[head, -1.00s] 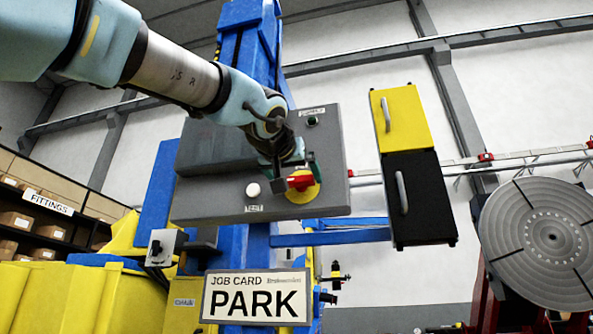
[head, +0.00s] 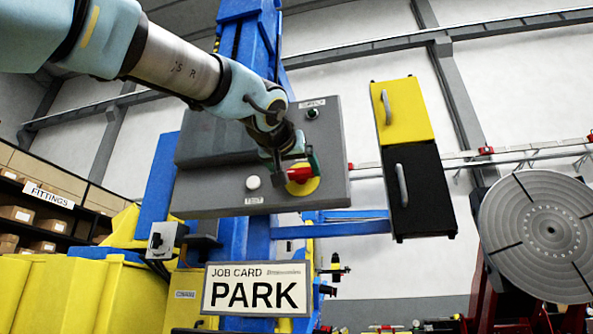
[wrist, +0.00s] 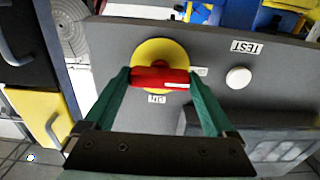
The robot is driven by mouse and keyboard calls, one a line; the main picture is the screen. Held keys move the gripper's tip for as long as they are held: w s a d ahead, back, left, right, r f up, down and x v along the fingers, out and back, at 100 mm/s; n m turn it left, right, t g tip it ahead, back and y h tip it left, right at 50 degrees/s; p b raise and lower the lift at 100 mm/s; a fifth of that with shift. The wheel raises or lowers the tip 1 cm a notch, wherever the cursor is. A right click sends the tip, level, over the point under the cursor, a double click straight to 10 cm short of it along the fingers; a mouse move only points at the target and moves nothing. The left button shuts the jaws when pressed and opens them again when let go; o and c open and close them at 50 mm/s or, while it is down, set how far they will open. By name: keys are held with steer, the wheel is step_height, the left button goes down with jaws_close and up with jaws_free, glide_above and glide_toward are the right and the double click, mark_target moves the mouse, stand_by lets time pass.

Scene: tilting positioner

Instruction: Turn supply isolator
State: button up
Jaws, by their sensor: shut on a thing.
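The supply isolator is a red handle (wrist: 148,78) on a round yellow plate (wrist: 160,55), set in a grey panel (head: 225,200). In the head view the red handle (head: 299,174) is partly hidden by my gripper. My gripper (wrist: 160,80) is shut on the red handle, with one green finger at each end of it in the wrist view. In the head view my gripper (head: 292,168) reaches down to the handle from the upper left.
A white TEST button (head: 253,182) sits left of the isolator; a dark button (head: 312,114) is above it. A yellow and black cabinet (head: 402,110) with handles stands to the right. A job card reading PARK (head: 255,290) is below.

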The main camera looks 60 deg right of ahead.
steer(key=m, duration=0.9)
steer(key=m+p, duration=0.1)
steer(key=m, duration=0.3)
steer(key=shift+m, duration=0.3)
steer(key=shift+m+p, duration=0.7)
steer(key=shift+m, duration=1.4)
steer(key=o, duration=1.1)
steer(key=shift+c, duration=0.2)
steer(key=shift+a, duration=0.1)
